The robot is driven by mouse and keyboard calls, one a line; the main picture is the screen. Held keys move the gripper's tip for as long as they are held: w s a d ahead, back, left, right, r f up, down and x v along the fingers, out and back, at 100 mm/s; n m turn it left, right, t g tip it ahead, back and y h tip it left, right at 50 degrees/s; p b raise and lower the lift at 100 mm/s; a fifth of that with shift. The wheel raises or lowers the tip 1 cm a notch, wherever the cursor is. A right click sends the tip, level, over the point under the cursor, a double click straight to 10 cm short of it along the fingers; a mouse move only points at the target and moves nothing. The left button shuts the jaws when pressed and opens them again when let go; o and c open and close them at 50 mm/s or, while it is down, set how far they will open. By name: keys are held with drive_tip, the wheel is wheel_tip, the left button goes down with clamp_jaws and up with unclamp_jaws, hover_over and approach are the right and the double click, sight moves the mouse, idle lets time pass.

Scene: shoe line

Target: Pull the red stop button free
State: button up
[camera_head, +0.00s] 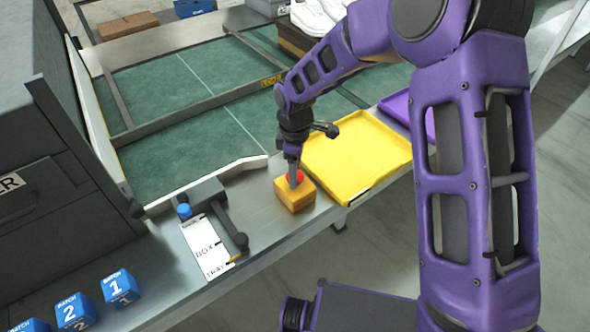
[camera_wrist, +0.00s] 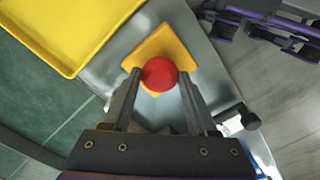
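The red stop button (camera_wrist: 159,73) is a round red cap on a yellow box (camera_head: 293,197), which sits on the metal ledge near its front edge. In the head view the red cap (camera_head: 296,177) shows partly behind my fingers. My gripper (camera_head: 292,176) points down at the button from above. In the wrist view my gripper's two fingers (camera_wrist: 160,75) stand on either side of the cap, their tips very near its edges. Whether they press on it or leave a thin gap cannot be told. The button's stem is hidden under the cap.
A yellow tray (camera_head: 331,183) lies right beside the box, with a purple tray (camera_head: 397,106) beyond. Left stands a fixture with a white BOX/TRAY plate (camera_head: 209,249) and a blue knob (camera_head: 184,211). Blue batch cubes (camera_head: 118,289) sit front left. Green conveyor (camera_head: 190,105) lies behind.

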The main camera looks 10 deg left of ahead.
clamp_jaws()
drive_tip(key=shift+r+p, duration=0.65)
drive_tip(key=shift+r, duration=0.25)
drive_tip(key=shift+f, duration=0.1)
drive_tip(key=o, duration=0.8)
unclamp_jaws()
wheel_tip(320, 180, up, 18)
drive_tip(key=shift+f+p, duration=0.25)
drive_tip(key=shift+p, duration=0.5)
